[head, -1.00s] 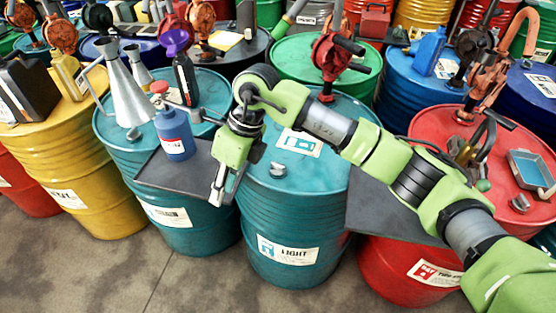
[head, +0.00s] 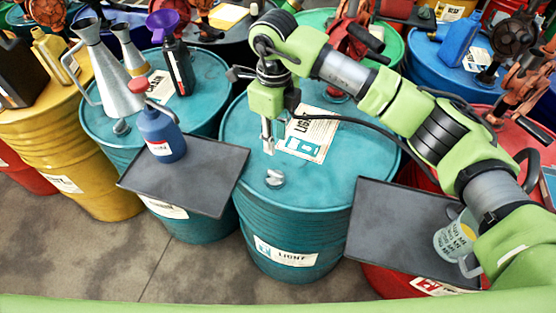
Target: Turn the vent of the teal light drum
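The teal light drum (head: 290,225) stands in the middle, with a "LIGHT" label on its side and another on its lid. Its vent (head: 274,178) is a small silvery cap near the front edge of the lid. My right gripper (head: 268,146) points straight down, a little above and behind the vent in the picture, and looks apart from it. Its fingers show almost edge-on, so the gap between them cannot be made out. Nothing shows held in it. My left gripper is not in view.
A dark tray (head: 200,190) at the left holds a blue bottle (head: 162,135). Another tray (head: 385,235) at the right holds a clear measuring jug (head: 455,240). Another teal drum (head: 205,100) with a funnel, bottles and a cap stands to the left. Pumps crowd behind.

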